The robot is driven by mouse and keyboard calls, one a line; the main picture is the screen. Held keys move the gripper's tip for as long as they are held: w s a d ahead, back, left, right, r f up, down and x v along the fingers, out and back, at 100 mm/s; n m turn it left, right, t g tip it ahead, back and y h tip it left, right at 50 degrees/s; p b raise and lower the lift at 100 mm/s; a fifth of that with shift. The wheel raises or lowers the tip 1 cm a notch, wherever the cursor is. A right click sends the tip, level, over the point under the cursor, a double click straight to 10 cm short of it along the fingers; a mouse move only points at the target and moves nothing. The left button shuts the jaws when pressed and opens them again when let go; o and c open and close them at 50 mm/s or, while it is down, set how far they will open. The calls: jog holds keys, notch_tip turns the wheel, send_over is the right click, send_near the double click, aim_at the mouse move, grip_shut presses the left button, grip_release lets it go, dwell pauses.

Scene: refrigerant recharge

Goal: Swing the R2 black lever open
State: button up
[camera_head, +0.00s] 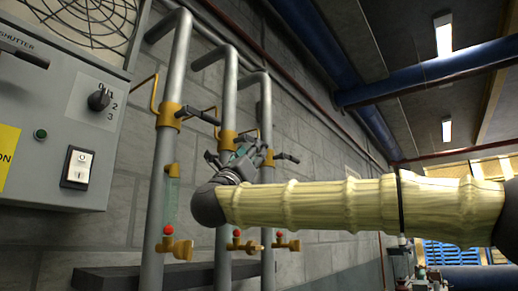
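Three grey vertical pipes stand along the block wall, each with a brass valve. The left pipe's valve has a black lever (200,115) pointing right. The middle pipe (230,95) has a brass valve (227,140) just left of and above my gripper. The right pipe's valve has a black lever (287,157) pointing right. No R2 label is readable, so I cannot tell for sure which lever is R2. My gripper (238,154) is at the middle pipe, over the area of its lever. The fingers are small and overlap the pipes; their opening and any contact are unclear.
A grey control box (50,120) with a knob and switch hangs at the left. Brass taps with red knobs (237,233) sit low on the pipes. A dark ledge (125,277) runs below. My covered arm crosses from the right and hides part of the wall and pipes.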

jog(key=shift+p+x, duration=1.35)
jog(key=shift+x, duration=2.2)
jog(key=shift+d, duration=0.1)
grip_shut()
